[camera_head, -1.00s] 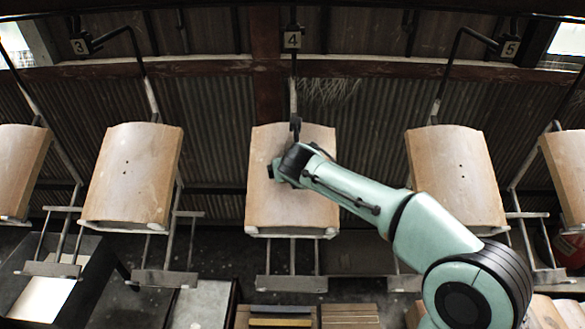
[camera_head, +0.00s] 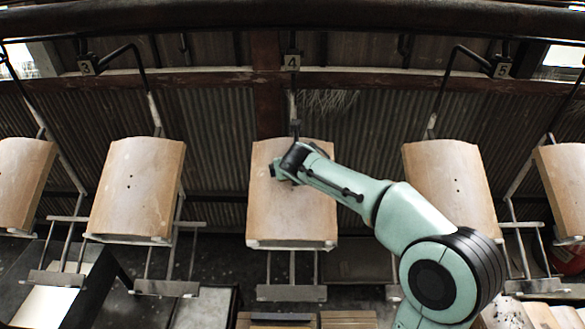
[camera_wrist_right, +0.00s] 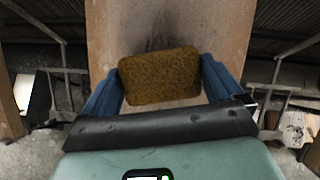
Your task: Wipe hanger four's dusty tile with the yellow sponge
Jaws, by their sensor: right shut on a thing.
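Hanger four's tile (camera_head: 292,215) hangs under the "4" plate (camera_head: 292,62) in the middle of the head view. It is a tan curved tile. A dark smudge shows on it in the right wrist view (camera_wrist_right: 165,30), beyond the sponge. My right gripper (camera_head: 284,168) is over the tile's upper left part in the head view. In the wrist view its blue fingers are shut on the yellow sponge (camera_wrist_right: 160,76), which is in front of the tile's face. I cannot tell whether the sponge touches the tile. In the head view the sponge is hidden. My left gripper is not in view.
Tiles on hanger three (camera_head: 138,190) and hanger five (camera_head: 450,185) hang on either side, with gaps between. More tiles hang at both edges. Thin metal hanger frames show below the tiles. A dark box (camera_head: 90,290) stands at lower left.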

